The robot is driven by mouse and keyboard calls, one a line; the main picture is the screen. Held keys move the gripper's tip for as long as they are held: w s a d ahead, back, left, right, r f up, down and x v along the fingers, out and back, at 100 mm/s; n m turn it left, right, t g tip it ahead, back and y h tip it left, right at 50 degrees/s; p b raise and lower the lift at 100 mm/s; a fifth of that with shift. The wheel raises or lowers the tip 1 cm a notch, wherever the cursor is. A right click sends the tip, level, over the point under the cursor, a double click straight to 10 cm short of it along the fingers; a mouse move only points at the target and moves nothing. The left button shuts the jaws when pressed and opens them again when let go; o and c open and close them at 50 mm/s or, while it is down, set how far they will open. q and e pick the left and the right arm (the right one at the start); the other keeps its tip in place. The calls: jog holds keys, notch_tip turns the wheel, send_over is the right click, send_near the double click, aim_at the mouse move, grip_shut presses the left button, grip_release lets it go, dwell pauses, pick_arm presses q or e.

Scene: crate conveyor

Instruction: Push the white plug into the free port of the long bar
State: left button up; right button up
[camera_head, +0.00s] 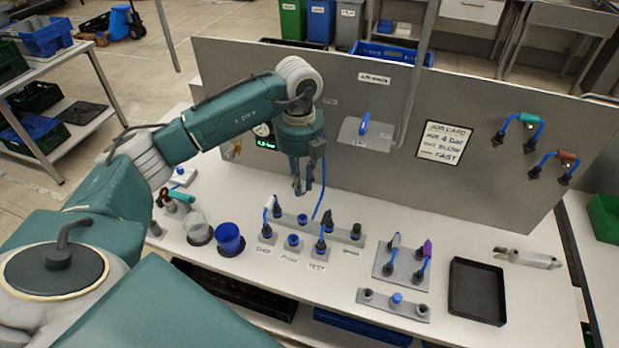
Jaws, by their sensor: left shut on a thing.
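My left gripper (303,189) points down above the back of the long grey bar (343,232). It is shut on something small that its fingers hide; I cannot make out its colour. A thin blue hose (321,200) hangs beside the fingers down toward the bar. The bar has several dark ports in a row. The port near its right end (356,230) looks empty. A link with a white sleeve (268,203) stands at the bar's left end, by a small labelled block. Another dark plug (327,217) stands upright toward the bar's middle. My right gripper is out of view.
A grey panel (400,120) rises behind the bench. Small labelled blocks (292,242) stand in front of the bar. A blue cup (229,237) is at left. A plate with two links (403,268), a short port bar (393,305) and a black tray (478,290) are at right.

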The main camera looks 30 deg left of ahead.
pick_arm(q)
jog(key=shift+s+f, duration=0.1)
jog(key=shift+f, duration=0.35)
jog(key=shift+f+b, duration=0.35)
jog(key=shift+b, duration=0.15)
notch_tip(320, 180, down, 6)
jog(key=b, duration=0.4)
jog(key=shift+f+b, duration=0.3)
jog(key=shift+f, duration=0.2)
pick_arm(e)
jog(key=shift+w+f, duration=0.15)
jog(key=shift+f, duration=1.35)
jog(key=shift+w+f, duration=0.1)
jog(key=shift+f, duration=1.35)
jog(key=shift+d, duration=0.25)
pick_arm(q)
jog(key=shift+f, duration=0.1)
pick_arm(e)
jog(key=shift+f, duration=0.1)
pick_arm(q)
jog(key=shift+f+b, duration=0.5)
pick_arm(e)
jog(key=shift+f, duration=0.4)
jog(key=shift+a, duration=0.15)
